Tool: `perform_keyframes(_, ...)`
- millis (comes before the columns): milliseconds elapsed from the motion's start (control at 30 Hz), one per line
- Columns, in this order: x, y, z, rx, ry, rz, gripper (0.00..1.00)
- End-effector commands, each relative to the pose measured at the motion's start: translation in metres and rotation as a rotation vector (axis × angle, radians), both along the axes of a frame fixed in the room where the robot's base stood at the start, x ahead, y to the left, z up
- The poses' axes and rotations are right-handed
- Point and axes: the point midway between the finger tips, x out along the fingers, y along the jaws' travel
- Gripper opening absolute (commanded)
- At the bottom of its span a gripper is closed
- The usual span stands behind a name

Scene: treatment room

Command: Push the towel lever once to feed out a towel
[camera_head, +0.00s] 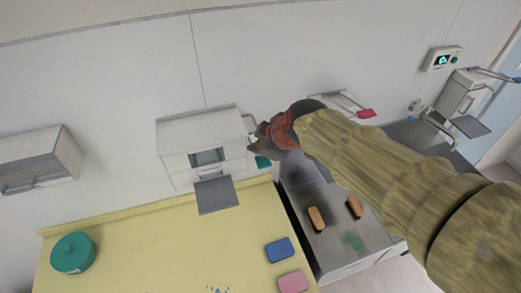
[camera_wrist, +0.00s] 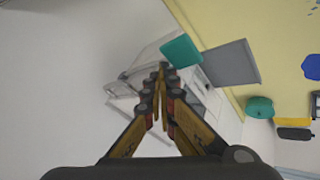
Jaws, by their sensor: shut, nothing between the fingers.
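A white wall dispenser (camera_head: 172,141) with a small dark window and a grey tray (camera_head: 216,195) below it hangs above the yellow counter. A teal lever paddle (camera_head: 263,162) is at its right side, on a bent metal arm. My gripper (camera_head: 254,141) is shut and empty just above the paddle, beside the dispenser's right side. In the wrist view the paddle (camera_wrist: 181,50) appears just beyond the fingertips (camera_wrist: 161,68), with the grey tray (camera_wrist: 232,62) farther right. I cannot tell whether the fingers touch the lever. My fingers partly hide the dispenser in the wrist view.
A second wall unit with a pink paddle (camera_head: 366,113) is partly behind my arm; another dispenser (camera_head: 455,96) is at far right. The counter (camera_head: 150,245) holds a teal round container (camera_head: 73,253) and blue (camera_head: 280,250) and pink pads (camera_head: 293,282). A steel basin (camera_head: 335,250) adjoins it.

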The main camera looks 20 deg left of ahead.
Motion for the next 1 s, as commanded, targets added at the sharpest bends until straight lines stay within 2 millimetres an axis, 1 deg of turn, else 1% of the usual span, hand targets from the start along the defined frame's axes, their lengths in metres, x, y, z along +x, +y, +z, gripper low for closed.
perform_keyframes(467,0.000,0.000,0.000,-0.001,0.002,0.000,0.00)
perform_keyframes(1000,0.003,0.002,0.027,-0.001,0.001,0.000,0.00)
